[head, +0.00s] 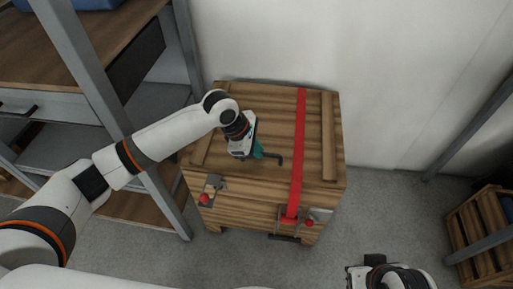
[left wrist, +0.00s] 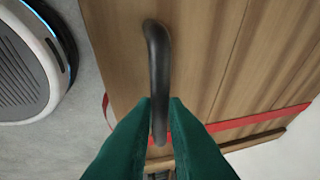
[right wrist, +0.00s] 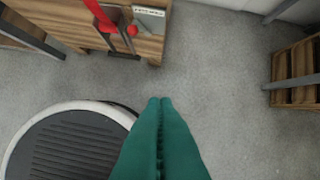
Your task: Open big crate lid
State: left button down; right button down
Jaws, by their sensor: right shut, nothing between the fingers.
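The big wooden crate (head: 225,208) stands on the floor against the wall, its lid (head: 268,115) lying flat and closed on top. A black lid handle (head: 273,155) is near the front of the lid and shows large in the left wrist view (left wrist: 157,50). My left gripper (head: 257,151) is shut on this handle, with a green finger on each side of it in the left wrist view (left wrist: 160,103). A red strap (head: 299,130) runs over the lid to the front. My right gripper (right wrist: 160,100) is shut and empty over the floor.
Metal latches with red knobs sit at the crate's front left (head: 204,199) and front right (head: 309,223). A shelf unit (head: 160,95) stands close on the left. A smaller wooden crate (head: 480,235) is at the right. The floor between the crates is clear.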

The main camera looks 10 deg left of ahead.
pick_arm(q)
jog(key=shift+r, duration=0.1)
pick_arm(e)
jog(key=shift+r, duration=0.1)
